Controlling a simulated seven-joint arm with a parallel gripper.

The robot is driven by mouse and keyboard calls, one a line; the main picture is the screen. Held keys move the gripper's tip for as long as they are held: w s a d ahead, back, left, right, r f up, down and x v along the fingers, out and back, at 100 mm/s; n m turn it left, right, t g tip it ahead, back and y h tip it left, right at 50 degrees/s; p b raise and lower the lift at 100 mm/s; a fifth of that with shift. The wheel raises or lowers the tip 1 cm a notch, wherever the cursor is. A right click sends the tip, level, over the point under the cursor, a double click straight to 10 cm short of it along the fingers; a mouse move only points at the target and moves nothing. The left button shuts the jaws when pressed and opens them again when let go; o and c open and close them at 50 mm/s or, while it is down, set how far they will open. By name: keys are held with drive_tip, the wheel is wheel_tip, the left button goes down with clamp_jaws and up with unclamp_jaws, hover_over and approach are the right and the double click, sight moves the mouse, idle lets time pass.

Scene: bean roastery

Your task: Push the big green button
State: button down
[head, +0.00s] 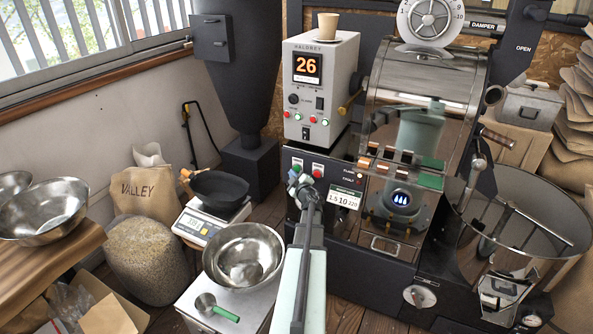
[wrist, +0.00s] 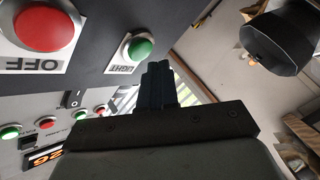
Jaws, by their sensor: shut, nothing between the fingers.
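In the head view a green button (head: 297,163) and a red button (head: 317,171) sit side by side on the dark front of the roaster. My gripper (head: 293,179) is just in front of and below the green one there. In the wrist view, turned upside down, a large red button (wrist: 45,28) labelled OFF is at upper left. A green button (wrist: 138,47) labelled LIGHT is right of it. My gripper's dark fingers (wrist: 160,70) are closed together and empty, close beside the LIGHT button. I cannot tell whether they touch it or whether both views show the same green button.
The grey control box (head: 318,75), reading 26, has small red and green buttons. A steel bowl (head: 243,257) and scoop (head: 215,307) are left of my arm. A scale (head: 195,226) holds a black pan (head: 219,187). The roaster drum (head: 425,85) stands to the right.

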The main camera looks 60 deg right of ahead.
drive_tip(key=shift+a, duration=0.1)
drive_tip(key=a, duration=0.4)
drive_tip(key=shift+a, duration=0.4)
idle(0.8)
